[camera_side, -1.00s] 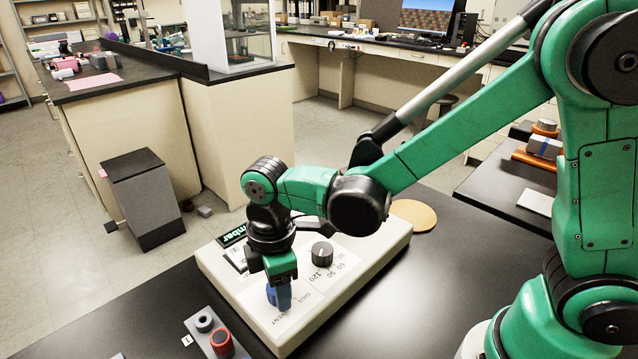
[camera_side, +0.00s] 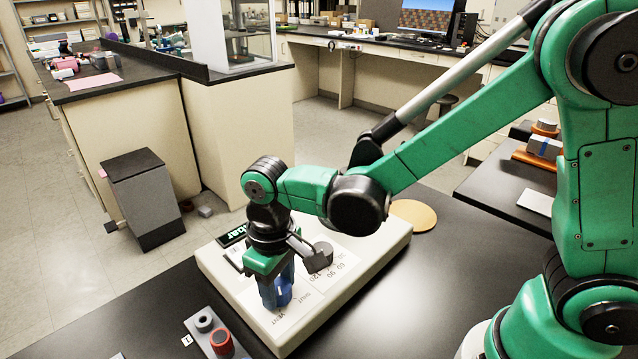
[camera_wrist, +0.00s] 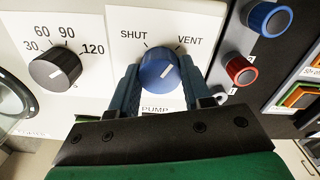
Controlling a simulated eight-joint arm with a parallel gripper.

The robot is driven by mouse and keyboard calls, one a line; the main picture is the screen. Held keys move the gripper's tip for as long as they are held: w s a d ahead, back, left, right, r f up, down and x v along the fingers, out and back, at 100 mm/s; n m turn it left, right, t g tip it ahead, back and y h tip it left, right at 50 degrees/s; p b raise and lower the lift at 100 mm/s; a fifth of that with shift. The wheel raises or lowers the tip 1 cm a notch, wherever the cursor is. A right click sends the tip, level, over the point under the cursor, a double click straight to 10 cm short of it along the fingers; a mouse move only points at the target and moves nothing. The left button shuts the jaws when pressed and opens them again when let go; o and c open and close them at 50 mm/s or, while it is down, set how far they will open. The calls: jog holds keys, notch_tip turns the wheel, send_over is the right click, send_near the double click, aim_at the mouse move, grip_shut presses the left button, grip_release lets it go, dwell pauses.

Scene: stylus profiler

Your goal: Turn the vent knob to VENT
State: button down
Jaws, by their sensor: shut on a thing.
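The blue vent knob (camera_wrist: 158,68) sits on a white label plate between the words SHUT, upper left, and VENT, upper right. Its white pointer line slants up and right, toward the VENT side. My gripper (camera_wrist: 160,78) has one dark finger on each side of the knob and is shut on it. In the side view my gripper (camera_side: 275,278) points straight down over the knob (camera_side: 283,294), and its fingers partly cover it. The knob is on the front part of a pale control box (camera_side: 375,258).
A dark timer knob (camera_wrist: 56,68) marked 30 to 120 is left of the vent knob in the wrist view. To the right are a blue-capped knob (camera_wrist: 268,17) and a red one (camera_wrist: 240,69) on a grey strip. A tan disc (camera_side: 413,214) lies behind the box.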

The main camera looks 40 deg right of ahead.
aim_at(278, 285)
jog(key=shift+m, duration=1.1)
jog(key=shift+c, duration=1.9)
grip_release()
jog(key=shift+r, duration=0.15)
jog(key=shift+r, duration=2.7)
